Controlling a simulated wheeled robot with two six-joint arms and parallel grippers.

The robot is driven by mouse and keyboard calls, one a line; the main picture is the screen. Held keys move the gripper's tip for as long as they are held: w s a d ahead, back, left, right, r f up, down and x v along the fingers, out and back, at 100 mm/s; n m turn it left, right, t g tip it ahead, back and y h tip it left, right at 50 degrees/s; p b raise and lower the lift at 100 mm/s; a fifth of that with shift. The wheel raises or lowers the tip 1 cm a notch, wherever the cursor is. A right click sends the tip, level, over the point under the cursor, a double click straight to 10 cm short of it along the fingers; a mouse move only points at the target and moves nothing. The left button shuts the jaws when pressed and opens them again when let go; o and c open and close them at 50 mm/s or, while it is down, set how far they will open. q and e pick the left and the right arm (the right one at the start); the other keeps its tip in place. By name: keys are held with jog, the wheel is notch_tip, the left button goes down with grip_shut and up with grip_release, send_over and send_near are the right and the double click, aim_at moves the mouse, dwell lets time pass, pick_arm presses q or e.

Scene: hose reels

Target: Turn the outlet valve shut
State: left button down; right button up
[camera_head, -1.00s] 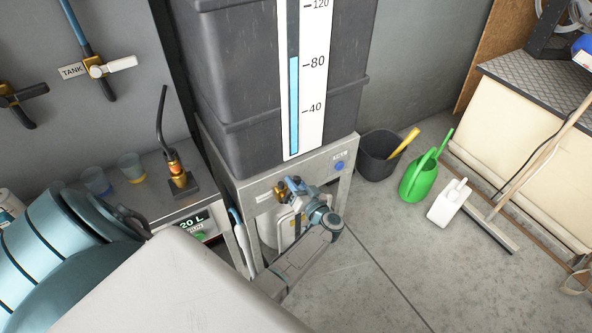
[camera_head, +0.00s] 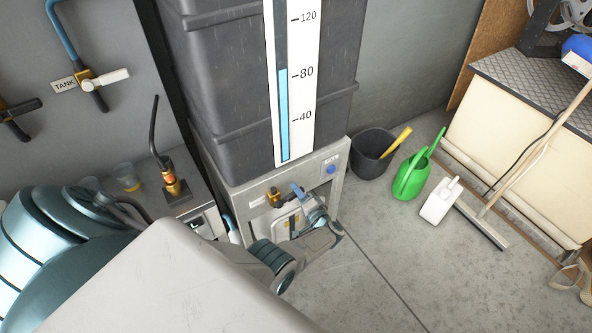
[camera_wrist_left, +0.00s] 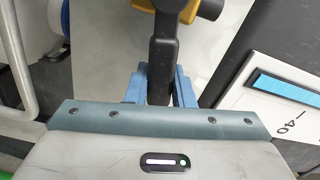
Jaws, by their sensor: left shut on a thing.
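The outlet valve (camera_head: 273,197) has a brass-coloured body on the metal stand's front, below the grey tank. My left gripper (camera_head: 298,190) is at its right, its blue fingers close to the valve. In the left wrist view, the valve's black lever (camera_wrist_left: 162,62) runs from the yellow-brass body (camera_wrist_left: 185,5) down between the blue fingers of my left gripper (camera_wrist_left: 158,90), which is shut on it. The lever is mostly hidden by the gripper in the head view. My right gripper is not in view.
The grey tank (camera_head: 230,90) has a level gauge (camera_head: 297,90) reading just above 80. A black bucket (camera_head: 370,155), green watering can (camera_head: 410,177), white container (camera_head: 438,203) and broom (camera_head: 485,228) stand on the floor at right. A TANK valve (camera_head: 88,80) is on the left wall.

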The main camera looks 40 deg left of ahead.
pick_arm(q)
jog(key=shift+d+f+m+b, duration=0.1)
jog(key=shift+f+m+b, duration=0.25)
jog(key=shift+f+m, duration=0.75)
jog(key=shift+r, duration=0.1)
jog(key=c, duration=1.2)
grip_release()
jog(key=shift+c, duration=0.2)
jog(key=shift+r, duration=0.1)
jog(key=p+v, duration=0.1)
jog(key=v, duration=0.9)
jog(key=shift+s+d, duration=0.15)
jog(key=shift+d, duration=0.2)
